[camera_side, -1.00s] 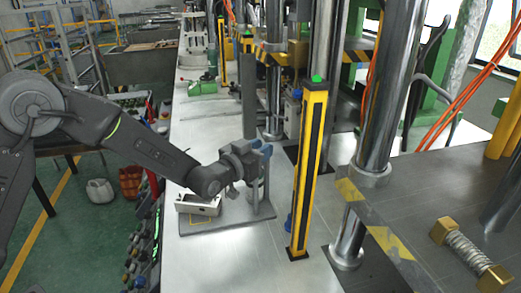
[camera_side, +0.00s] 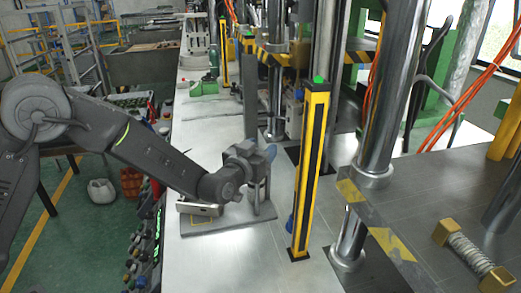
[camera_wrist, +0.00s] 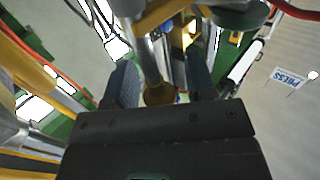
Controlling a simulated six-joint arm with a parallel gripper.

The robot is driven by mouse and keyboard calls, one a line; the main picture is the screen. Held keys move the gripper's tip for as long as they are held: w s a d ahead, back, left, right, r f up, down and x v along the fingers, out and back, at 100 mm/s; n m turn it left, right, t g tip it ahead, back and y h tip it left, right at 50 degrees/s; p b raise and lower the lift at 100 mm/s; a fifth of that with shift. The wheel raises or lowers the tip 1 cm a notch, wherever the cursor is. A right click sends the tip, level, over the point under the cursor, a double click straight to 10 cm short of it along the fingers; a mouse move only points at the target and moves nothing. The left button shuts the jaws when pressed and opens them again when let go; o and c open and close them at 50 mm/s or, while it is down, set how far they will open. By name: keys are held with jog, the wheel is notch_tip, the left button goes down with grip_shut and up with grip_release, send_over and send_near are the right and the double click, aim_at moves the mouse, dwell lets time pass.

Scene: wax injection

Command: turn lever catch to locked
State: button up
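My gripper (camera_side: 270,152) is over the upright grey fixture (camera_side: 261,192) on a grey base plate (camera_side: 228,225), in the side view. In the wrist view its two dark blue-grey fingers (camera_wrist: 163,80) stand apart, with a gap between them. A silver rod with a brass-coloured end (camera_wrist: 158,93) shows in that gap. I cannot tell whether it lies between the fingers or behind them. I cannot make out the lever catch for certain; my wrist and fingers cover the top of the fixture.
A pale open box (camera_side: 198,209) sits on the plate, partly under my wrist. A yellow-black post (camera_side: 311,165) stands close on the right, with steel press columns (camera_side: 380,110) beyond it. A tall grey post (camera_side: 250,95) rises behind. The bench front (camera_side: 230,265) is clear.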

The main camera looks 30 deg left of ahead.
jog(key=shift+s, duration=0.1)
jog(key=s, duration=1.3)
jog(key=shift+s, duration=0.3)
jog(key=shift+d, duration=0.1)
jog(key=s+a+r+g, duration=0.2)
jog(key=s+a+g, duration=0.4)
jog(key=s, duration=0.5)
jog(key=s+a+r+g, duration=0.3)
jog(key=s+a+g, duration=0.3)
jog(key=s, duration=0.6)
jog(key=shift+s+r, duration=0.15)
jog(key=shift+r, duration=0.15)
